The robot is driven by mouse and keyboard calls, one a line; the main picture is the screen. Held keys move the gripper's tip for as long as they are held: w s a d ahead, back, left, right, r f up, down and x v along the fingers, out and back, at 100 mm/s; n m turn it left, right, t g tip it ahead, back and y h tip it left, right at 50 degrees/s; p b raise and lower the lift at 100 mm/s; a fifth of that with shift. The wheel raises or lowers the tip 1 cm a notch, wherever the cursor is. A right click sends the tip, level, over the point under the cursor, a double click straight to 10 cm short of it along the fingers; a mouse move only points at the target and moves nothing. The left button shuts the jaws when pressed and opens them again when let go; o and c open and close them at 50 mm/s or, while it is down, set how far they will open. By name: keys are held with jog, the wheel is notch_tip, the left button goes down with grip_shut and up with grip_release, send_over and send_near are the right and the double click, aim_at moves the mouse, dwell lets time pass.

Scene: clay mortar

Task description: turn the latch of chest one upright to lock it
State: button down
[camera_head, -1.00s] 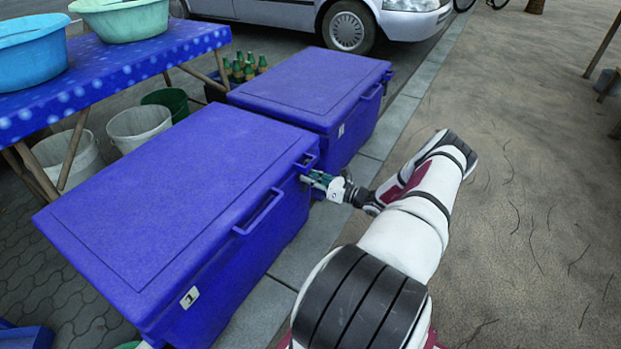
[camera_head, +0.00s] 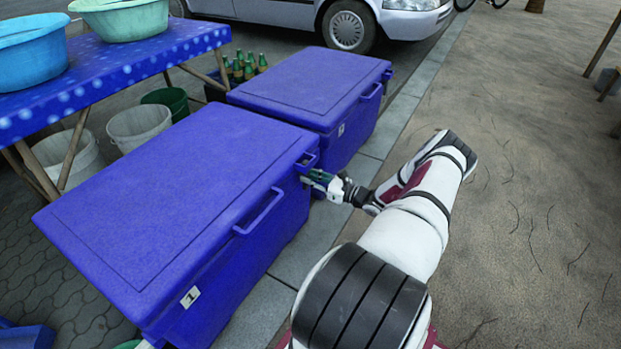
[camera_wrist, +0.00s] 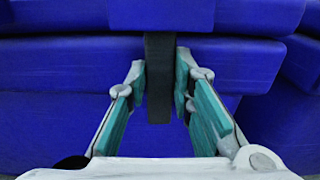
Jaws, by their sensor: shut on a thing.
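Chest one (camera_head: 170,205) is the nearer blue chest, with a label "1" (camera_head: 190,297) on its front and its lid down. Its latch (camera_wrist: 158,75) is a dark bar at the middle of the wrist view, standing upright in that picture across the seam between lid and body. My gripper (camera_wrist: 160,92) is shut on the latch, with a teal-padded finger on each side of it. In the head view my gripper (camera_head: 309,179) is at the chest's front, near the far corner, and hides the latch there.
A second blue chest (camera_head: 310,85) stands just behind chest one. A blue handle (camera_head: 260,212) sticks out from the chest front, left of my gripper. A table with basins (camera_head: 120,55) and buckets (camera_head: 140,125) are at the left. The ground at right is open.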

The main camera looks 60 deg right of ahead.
jog(key=c, duration=1.4)
grip_release()
jog(key=s, duration=1.2)
jog(key=shift+d, duration=0.45)
